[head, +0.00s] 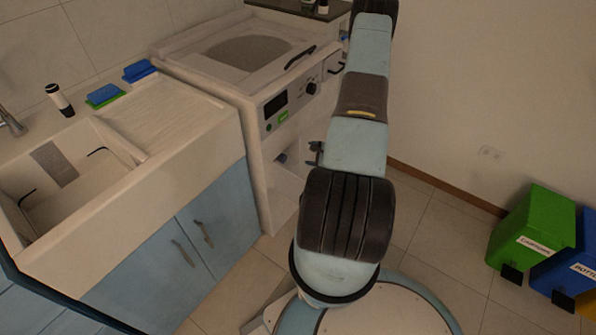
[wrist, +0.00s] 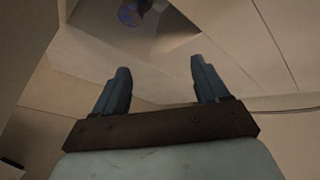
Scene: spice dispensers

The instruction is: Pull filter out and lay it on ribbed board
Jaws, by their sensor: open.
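The filter (head: 281,158) seems to be the small bluish round part in the low recess of the white appliance. It also shows in the wrist view as a blue round end in a dark opening (wrist: 130,15), at the top edge. My gripper (head: 316,153) is to the right of the recess in the head view, small and partly hidden by my arm. In the wrist view my gripper (wrist: 160,67) has its two fingers wide apart with nothing between them, and the filter lies beyond the fingertips, apart from them. The ribbed board (head: 180,112) is the bare draining surface beside the sink.
The white appliance (head: 255,115) has a display, a knob and a green button above the recess. The sink (head: 70,185), blue and green sponges (head: 104,95) and a dark-and-white bottle (head: 60,99) are at left. Green and blue bins (head: 535,235) stand at right.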

